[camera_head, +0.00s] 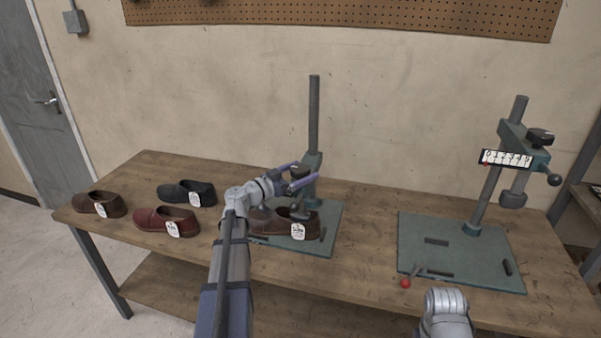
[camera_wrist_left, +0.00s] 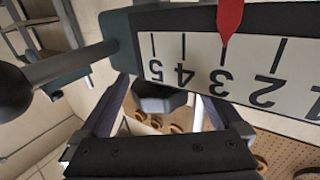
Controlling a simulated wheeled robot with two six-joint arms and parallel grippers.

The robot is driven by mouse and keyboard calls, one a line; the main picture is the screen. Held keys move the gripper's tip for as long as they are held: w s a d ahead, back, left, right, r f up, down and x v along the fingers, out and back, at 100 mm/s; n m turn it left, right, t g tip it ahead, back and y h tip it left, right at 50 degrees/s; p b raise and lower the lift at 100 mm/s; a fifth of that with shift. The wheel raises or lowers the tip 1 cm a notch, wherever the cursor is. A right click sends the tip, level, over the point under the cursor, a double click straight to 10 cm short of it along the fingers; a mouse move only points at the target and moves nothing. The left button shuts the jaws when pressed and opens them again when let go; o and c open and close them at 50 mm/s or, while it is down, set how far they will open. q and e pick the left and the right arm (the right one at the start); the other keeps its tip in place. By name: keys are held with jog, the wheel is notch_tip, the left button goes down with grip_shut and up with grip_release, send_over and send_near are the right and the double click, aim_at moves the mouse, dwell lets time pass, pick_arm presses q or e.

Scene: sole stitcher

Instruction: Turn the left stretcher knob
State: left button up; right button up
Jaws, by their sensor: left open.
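The left stretcher (camera_head: 314,115) is a dark post on a green base plate (camera_head: 329,235), with a brown tagged shoe (camera_head: 283,226) on the plate. Its dark knob (camera_head: 302,171) shows near the fingers of my left gripper (camera_head: 294,177). In the left wrist view the dark knob (camera_wrist_left: 160,98) shows between the open fingers (camera_wrist_left: 165,118); I cannot tell whether they touch it. A white scale (camera_wrist_left: 190,68) appears upside down there, with a red pointer (camera_wrist_left: 230,18) near the 3.
A ball-ended lever (camera_wrist_left: 15,92) sticks out beside the scale. Several tagged shoes (camera_head: 166,221) lie on the wooden table (camera_head: 363,256) at left.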

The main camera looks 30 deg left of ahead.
pick_arm(q)
jog(key=c, duration=1.3)
jog(key=shift+y, duration=0.3)
